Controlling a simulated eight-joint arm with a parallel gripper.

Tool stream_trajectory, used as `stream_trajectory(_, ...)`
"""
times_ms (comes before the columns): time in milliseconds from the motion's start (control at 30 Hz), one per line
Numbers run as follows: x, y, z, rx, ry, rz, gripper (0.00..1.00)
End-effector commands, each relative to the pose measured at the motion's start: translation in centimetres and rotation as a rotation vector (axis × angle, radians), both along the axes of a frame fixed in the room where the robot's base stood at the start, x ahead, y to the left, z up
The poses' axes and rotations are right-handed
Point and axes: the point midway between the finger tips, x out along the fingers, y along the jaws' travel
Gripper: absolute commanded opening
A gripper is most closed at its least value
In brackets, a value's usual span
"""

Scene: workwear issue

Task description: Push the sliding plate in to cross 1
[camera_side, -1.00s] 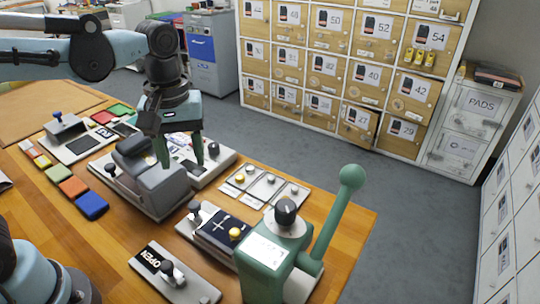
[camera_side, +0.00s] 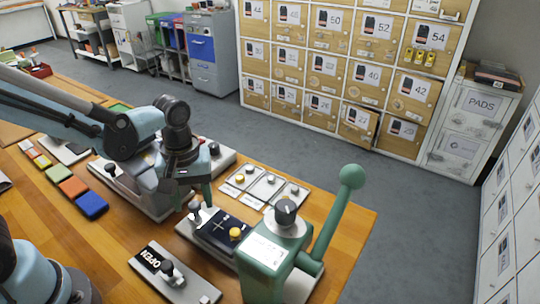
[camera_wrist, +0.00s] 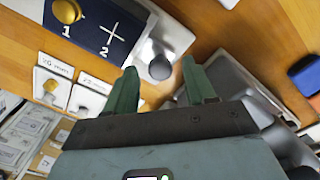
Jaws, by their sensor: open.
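The sliding unit has a pale base and a dark navy plate (camera_side: 216,230) with a white cross and a yellow knob (camera_side: 236,234). In the wrist view the navy plate (camera_wrist: 98,22) shows the marks 1 and 2; the visible cross is by the 2 and the yellow knob (camera_wrist: 67,10) by the 1. A dark round-topped handle (camera_side: 194,208) stands at the unit's left end. My gripper (camera_side: 193,200) is open and pointing down by this handle. In the wrist view the handle's knob (camera_wrist: 160,68) shows between the two green fingertips, untouched; the height between them is unclear.
A green lever press (camera_side: 275,260) stands close to the right of the unit. An OPEN plate with a knob (camera_side: 172,275) lies in front. Small cards with knobs (camera_side: 265,187) lie behind. A grey device (camera_side: 150,200) stands left, partly hidden by my arm.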

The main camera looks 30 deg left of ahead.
Motion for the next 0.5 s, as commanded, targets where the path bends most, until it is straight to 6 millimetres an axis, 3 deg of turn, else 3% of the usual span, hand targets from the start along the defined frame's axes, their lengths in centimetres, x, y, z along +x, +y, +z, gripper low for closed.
stream_trajectory(400,-0.01,0.00,-0.54,0.000,0.000,0.000,0.55)
stream_trajectory(500,-0.01,0.00,-0.54,0.000,0.000,0.000,0.41)
